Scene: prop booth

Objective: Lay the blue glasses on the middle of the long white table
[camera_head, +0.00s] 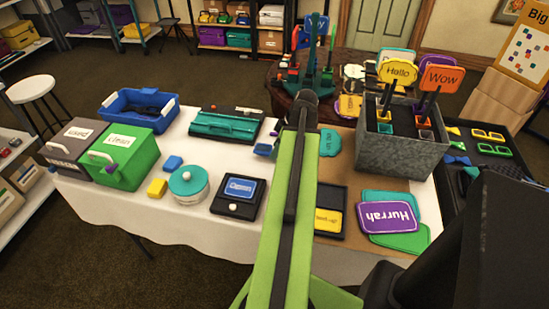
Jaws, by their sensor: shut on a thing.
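My green arm rises through the middle of the head view, over the long white table (160,222). My gripper's jaws do not show; the arm may hide them. I cannot make out the blue glasses for certain. A small blue and dark thing (265,149) shows just left of my arm, too small to name. The white table's middle carries a teal round pot (188,184), a dark box with a blue label (239,194) and a teal case (226,124).
Grey and green boxes (122,160) and a blue basket (139,108) stand at the left. A grey bin (401,160) of signs and a purple sign (392,218) are right. A black tray (506,171) holds yellow and green glasses. Bare cloth shows along the front edge.

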